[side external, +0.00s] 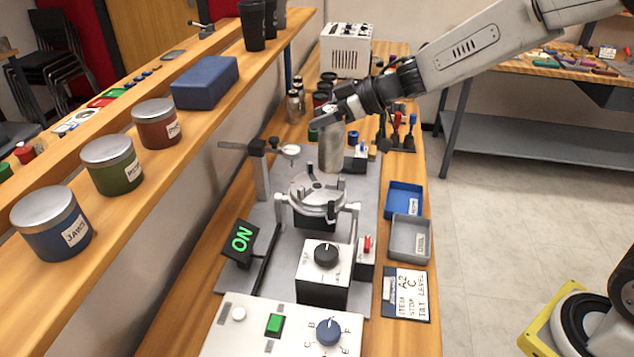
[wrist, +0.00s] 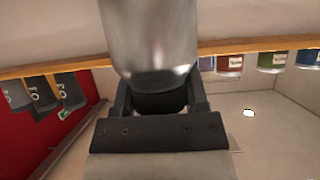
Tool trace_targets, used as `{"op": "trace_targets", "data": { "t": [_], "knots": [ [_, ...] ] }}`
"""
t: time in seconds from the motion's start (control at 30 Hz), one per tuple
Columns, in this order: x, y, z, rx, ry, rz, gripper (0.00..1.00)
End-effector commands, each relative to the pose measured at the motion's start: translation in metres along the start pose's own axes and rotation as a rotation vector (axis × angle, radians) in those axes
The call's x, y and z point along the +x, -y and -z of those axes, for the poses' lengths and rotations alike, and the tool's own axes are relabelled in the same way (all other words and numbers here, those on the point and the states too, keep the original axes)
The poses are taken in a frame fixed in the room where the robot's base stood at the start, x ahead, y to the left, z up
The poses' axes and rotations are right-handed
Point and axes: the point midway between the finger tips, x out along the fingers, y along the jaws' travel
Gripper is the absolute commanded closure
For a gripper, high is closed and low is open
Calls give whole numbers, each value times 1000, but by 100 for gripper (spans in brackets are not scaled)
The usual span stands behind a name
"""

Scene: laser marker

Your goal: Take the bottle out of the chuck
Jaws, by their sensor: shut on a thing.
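A metal bottle (side external: 331,148) hangs upright from my gripper (side external: 335,115) in the side external view. My gripper is shut on the bottle's upper end. In the wrist view the bottle (wrist: 152,40) fills the top middle, between the fingers of my gripper (wrist: 160,95). The chuck (side external: 316,193) is a round silver plate with upright jaws, on the machine bed below the bottle. The bottle's lower end appears above the chuck, apart from its plate. Its exact height above the jaws is hard to tell.
A dial gauge (side external: 290,151) on a stand is close left of the bottle. A blue tray (side external: 404,199) and a grey tray (side external: 410,240) are at the right. Small bottles (side external: 296,105) stand behind.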

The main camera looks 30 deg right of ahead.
Motion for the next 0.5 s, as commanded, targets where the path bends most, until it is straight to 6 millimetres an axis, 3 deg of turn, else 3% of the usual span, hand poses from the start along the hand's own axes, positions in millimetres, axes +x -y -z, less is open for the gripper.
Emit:
{"op": "trace_targets", "data": {
  "t": [0.1, 0.5],
  "knots": [
    [-18, 8, 10, -3, -4, -2, 100],
    [-70, 40, 10, -3, -2, -2, 100]
  ]
}}
